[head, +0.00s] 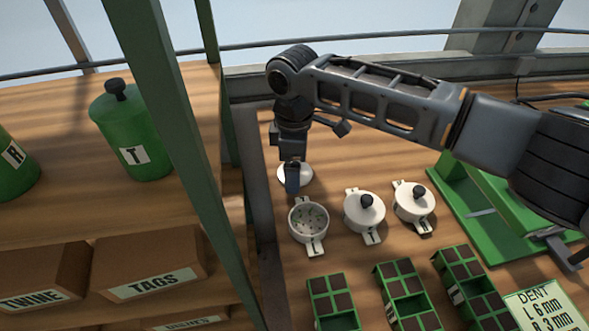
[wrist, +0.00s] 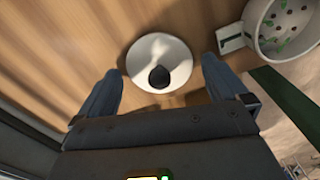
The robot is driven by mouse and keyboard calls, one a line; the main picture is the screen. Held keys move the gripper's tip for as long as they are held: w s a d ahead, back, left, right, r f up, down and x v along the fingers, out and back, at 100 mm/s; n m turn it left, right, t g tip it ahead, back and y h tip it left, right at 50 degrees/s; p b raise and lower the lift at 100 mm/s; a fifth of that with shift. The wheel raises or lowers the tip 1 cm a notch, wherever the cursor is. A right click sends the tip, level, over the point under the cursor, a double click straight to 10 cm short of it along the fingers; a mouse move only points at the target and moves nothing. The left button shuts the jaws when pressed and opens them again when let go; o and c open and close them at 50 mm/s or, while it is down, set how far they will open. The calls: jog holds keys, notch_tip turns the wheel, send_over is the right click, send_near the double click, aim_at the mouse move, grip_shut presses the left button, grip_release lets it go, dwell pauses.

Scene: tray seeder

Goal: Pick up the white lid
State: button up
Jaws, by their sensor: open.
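The white lid (wrist: 160,52) is a round disc with a dark knob, lying on the wooden surface in the wrist view. In the head view the lid (head: 304,174) is partly hidden behind my gripper (head: 292,190). My gripper is open, and in the wrist view its fingers (wrist: 160,88) stand on either side of the lid's near part, with the knob between them. I cannot tell whether the fingers touch the lid. An uncovered white pot (head: 309,222) marked L, with green bits inside, stands just in front of the lid.
Two lidded white pots (head: 364,212) (head: 413,203) stand to the right. Green seed trays (head: 334,299) line the front. A green post (head: 170,130) and shelf with a green canister (head: 128,130) are on the left. A green machine (head: 490,210) is at right.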

jog(key=shift+f, duration=0.2)
jog(key=c, duration=0.9)
jog(key=shift+r, duration=0.15)
